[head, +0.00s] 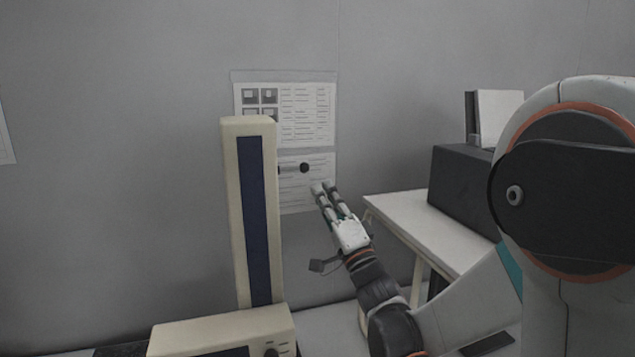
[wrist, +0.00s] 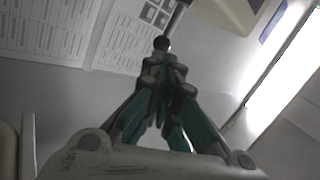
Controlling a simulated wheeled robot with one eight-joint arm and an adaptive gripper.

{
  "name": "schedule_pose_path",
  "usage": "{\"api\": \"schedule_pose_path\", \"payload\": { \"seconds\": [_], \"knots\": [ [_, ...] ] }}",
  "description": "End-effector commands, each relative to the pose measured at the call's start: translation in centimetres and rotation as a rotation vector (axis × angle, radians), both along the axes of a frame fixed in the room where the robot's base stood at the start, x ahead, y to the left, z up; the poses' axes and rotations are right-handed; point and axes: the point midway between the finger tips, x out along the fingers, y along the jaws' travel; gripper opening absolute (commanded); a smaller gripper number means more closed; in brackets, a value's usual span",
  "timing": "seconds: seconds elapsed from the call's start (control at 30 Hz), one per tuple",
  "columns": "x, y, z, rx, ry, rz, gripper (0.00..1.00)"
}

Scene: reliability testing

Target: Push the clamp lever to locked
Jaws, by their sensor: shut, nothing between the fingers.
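I cannot tell whether the fingertips touch the knob.
The column rises from a cream base (head: 225,335) with a dark dial. A printed sheet (head: 310,105) hangs on the grey wall behind. To the right, a white table (head: 425,220) carries a dark box (head: 460,185).

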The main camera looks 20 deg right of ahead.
Motion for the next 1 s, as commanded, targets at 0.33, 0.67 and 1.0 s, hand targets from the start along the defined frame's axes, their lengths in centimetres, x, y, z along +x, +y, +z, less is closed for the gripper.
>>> {"api": "schedule_pose_path", "payload": {
  "seconds": [0.33,0.67,1.0],
  "knots": [
    [3.1,0.6,2.0,0.0,0.001,0.0,0.0],
    [3.4,0.7,2.3,-0.001,0.001,-0.001,0.0],
    [3.4,0.6,2.7,-0.038,0.001,-0.001,0.0]
  ]
}}
